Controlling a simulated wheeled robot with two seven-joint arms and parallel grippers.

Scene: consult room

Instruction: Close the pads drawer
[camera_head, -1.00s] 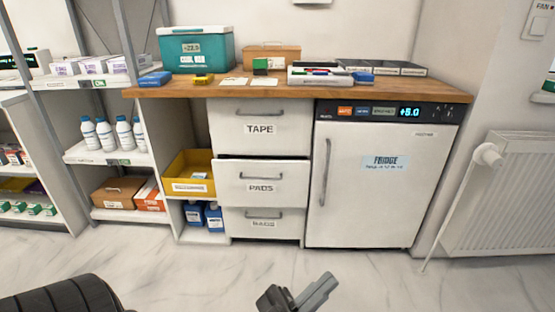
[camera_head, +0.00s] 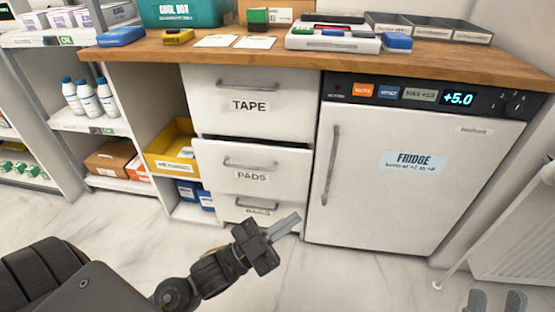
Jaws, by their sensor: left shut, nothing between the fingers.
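The pads drawer (camera_head: 280,186) is the middle white drawer front, labelled PADS, under the wooden counter. It stands out a little, with a dark gap along its top edge below the tape drawer (camera_head: 287,104). Its grey bar handle (camera_head: 250,165) faces me. My left gripper (camera_head: 290,224) is shut and empty, in front of the bags drawer (camera_head: 280,211) and below the pads front in the picture; I see no contact.
The fridge (camera_head: 405,190) with its tall handle stands right of the drawers. An open shelf with a yellow bin (camera_head: 160,163) is on the left. A white radiator (camera_head: 520,245) is at the far right. The floor before the drawers is clear.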

